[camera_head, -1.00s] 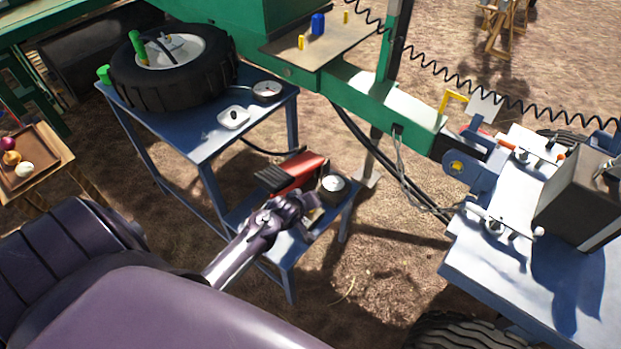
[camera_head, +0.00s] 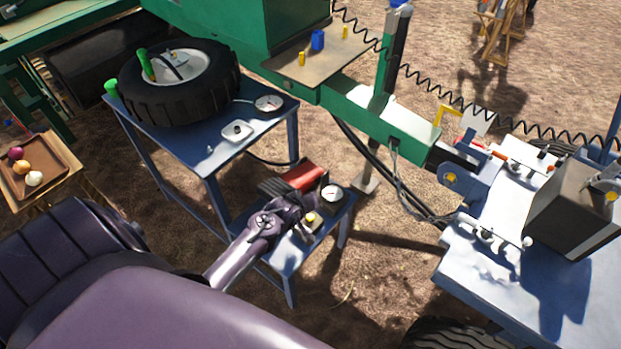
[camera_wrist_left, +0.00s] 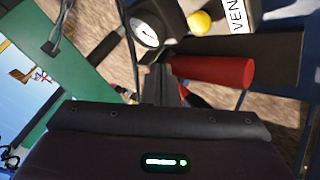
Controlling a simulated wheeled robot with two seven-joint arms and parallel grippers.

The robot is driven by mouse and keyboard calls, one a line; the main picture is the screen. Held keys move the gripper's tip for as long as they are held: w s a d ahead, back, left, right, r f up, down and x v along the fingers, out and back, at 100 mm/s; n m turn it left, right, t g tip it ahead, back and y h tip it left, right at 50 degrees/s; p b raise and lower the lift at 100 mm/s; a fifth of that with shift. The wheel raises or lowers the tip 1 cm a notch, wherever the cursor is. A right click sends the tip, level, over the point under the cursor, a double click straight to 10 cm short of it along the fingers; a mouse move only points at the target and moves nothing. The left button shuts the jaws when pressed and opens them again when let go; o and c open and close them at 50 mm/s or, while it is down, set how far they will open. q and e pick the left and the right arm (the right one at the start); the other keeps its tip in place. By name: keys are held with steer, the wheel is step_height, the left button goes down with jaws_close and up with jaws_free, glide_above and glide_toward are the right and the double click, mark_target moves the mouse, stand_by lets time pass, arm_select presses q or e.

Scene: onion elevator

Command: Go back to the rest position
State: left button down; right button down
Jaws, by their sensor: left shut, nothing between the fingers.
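My left gripper (camera_head: 305,204) is at the end of the purple arm that comes in from the lower left. It is shut and empty, over the low blue shelf (camera_head: 291,262), close to a red cylinder with a black ribbed part (camera_head: 305,176). The shut fingers (camera_wrist_left: 160,84) also show in the left wrist view, with the red cylinder (camera_wrist_left: 212,70) at their right. A round gauge (camera_head: 332,193) and a yellow button (camera_head: 311,217) are beside the gripper. In the wrist view the button (camera_wrist_left: 199,22) is near a "VEN…" label. My right gripper is out of view.
A blue table (camera_head: 195,146) bears a tyred wheel (camera_head: 184,98), a gauge (camera_head: 268,103) and a white dish (camera_head: 237,131). A green beam (camera_head: 395,120) crosses behind. A blue bench (camera_head: 480,272) stands right. A tray (camera_head: 62,152) of onions is left. Bare ground lies between.

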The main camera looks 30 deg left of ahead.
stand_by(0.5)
